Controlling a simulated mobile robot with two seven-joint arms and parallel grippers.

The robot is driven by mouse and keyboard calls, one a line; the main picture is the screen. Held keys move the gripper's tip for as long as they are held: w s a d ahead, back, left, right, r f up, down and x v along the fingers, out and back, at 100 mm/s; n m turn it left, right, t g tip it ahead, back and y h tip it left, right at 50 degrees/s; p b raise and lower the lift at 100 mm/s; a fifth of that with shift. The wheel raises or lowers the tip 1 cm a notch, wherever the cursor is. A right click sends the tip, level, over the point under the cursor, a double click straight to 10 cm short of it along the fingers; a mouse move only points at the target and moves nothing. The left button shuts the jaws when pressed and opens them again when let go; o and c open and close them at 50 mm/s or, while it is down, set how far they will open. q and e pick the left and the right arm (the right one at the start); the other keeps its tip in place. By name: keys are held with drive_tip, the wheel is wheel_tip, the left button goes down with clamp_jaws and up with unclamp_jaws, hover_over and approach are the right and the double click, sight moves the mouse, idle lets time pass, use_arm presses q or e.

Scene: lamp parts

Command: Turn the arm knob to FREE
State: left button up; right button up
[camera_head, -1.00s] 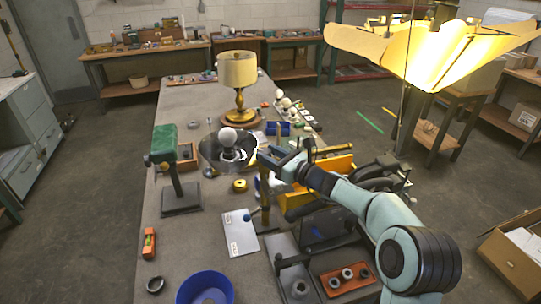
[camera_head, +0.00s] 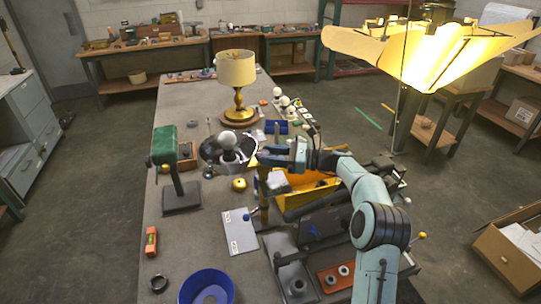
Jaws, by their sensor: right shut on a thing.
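My right gripper (camera_head: 268,155) reaches in from the right over the middle of the bench. It is shut on a small part beside the dark dish. The part is mostly hidden by the fingers, and I cannot tell whether it is the arm knob or which way it points. A white bulb (camera_head: 228,137) stands in the dish (camera_head: 212,151), just left of the fingertips. My left gripper is out of view.
A green-topped stand (camera_head: 165,145) is at left. A yellow tray (camera_head: 310,190) lies under my right arm. A blue bowl (camera_head: 207,280) and an orange level (camera_head: 151,241) are near the front.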

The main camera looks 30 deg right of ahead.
drive_tip(key=shift+w+d+n+g+y, duration=0.1)
drive_tip(key=shift+w+n+g+y, duration=0.05)
drive_tip(key=shift+n+g+y, duration=0.55)
drive_tip(key=shift+g, duration=0.3)
drive_tip(key=o, duration=0.8)
